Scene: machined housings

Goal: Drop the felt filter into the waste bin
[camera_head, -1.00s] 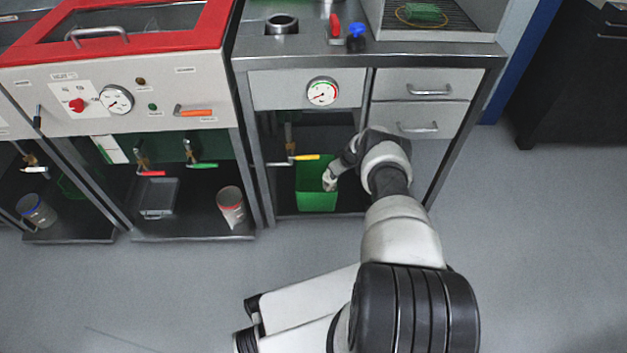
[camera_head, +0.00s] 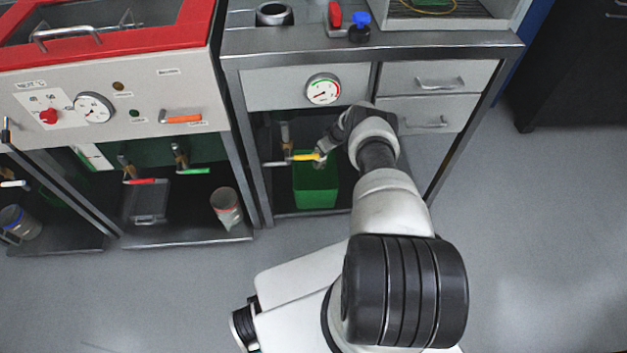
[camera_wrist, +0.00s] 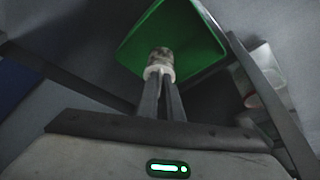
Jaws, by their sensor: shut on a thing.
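My gripper (camera_wrist: 161,82) is shut on the felt filter (camera_wrist: 160,60), a small pale cylinder with a mottled grey end, in the wrist view. Behind the filter is the green waste bin (camera_wrist: 200,36). In the head view the bin (camera_head: 316,190) stands on the lower shelf under the counter. My gripper (camera_head: 319,160) is at the bin's upper edge, close to the yellow valve handle (camera_head: 306,157). The filter is too small to make out in the head view. I cannot tell whether it is inside the rim or just above it.
The counter with a gauge (camera_head: 323,89) and drawers (camera_head: 433,82) overhangs the bin. A steel leg (camera_head: 460,140) stands right of my arm. Left are a cup (camera_head: 227,206), a grey tray (camera_head: 147,203) and valves with red and green handles. The floor at right is clear.

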